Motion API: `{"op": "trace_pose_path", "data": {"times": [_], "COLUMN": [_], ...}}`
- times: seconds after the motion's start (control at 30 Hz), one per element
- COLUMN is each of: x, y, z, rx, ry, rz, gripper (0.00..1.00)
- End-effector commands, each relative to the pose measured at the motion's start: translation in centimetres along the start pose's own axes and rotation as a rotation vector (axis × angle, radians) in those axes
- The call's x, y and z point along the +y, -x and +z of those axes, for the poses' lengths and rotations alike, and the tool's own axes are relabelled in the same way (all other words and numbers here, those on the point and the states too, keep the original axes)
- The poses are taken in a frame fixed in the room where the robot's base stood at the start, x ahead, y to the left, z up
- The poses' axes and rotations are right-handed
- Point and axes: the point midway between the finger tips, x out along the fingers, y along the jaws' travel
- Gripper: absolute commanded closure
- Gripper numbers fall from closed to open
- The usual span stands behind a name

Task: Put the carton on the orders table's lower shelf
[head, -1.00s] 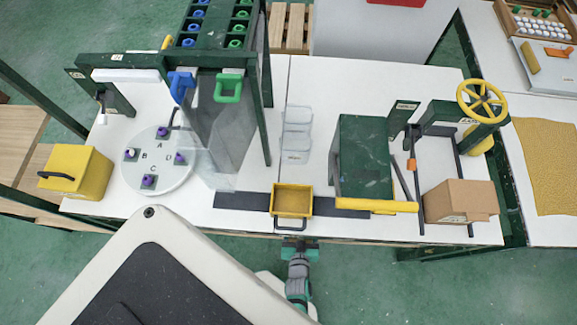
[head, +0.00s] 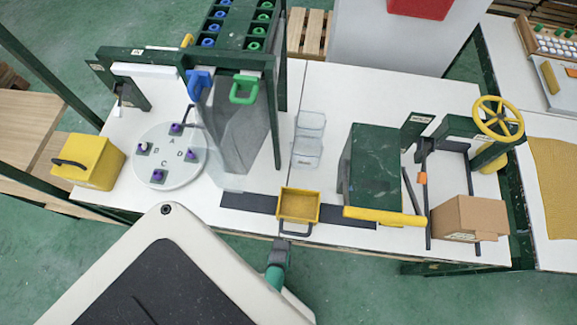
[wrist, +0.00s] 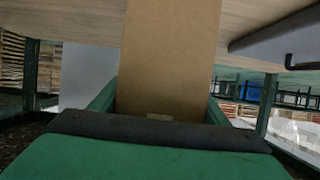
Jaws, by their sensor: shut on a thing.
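In the wrist view a plain brown carton (wrist: 170,55) stands between the two green fingers of my gripper (wrist: 160,105), which is shut on it. A pale wooden underside (wrist: 75,22) is above and beside the carton. In the head view my arm's end (head: 278,262) is at the front edge of the white table (head: 340,90), below the yellow tray. The fingers and held carton are hidden there, apparently under the tabletop. The shelf surface below the carton cannot be seen.
Another brown carton (head: 468,218) sits on the table's right, by the yellow handwheel (head: 498,118). A yellow tray (head: 298,205) lies at the front edge. Green table legs (wrist: 267,105) stand on the right in the wrist view. Green floor is open in front.

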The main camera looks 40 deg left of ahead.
Motion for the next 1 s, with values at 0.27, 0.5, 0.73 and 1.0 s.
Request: {"op": "trace_pose_path", "data": {"times": [0.27, 0.5, 0.73, 1.0], "x": [-0.3, -0.3, -0.3, -0.3], "y": [-1.1, -1.9, -2.0, -2.1], "z": [0.7, 2.7, 3.2, 3.4], "rx": [0.002, 0.002, 0.003, 0.002], "ry": [0.001, 0.0, 0.001, 0.001], "rz": [0.002, 0.001, 0.002, 0.001], "gripper": [0.78, 0.78, 0.78, 0.78]}}
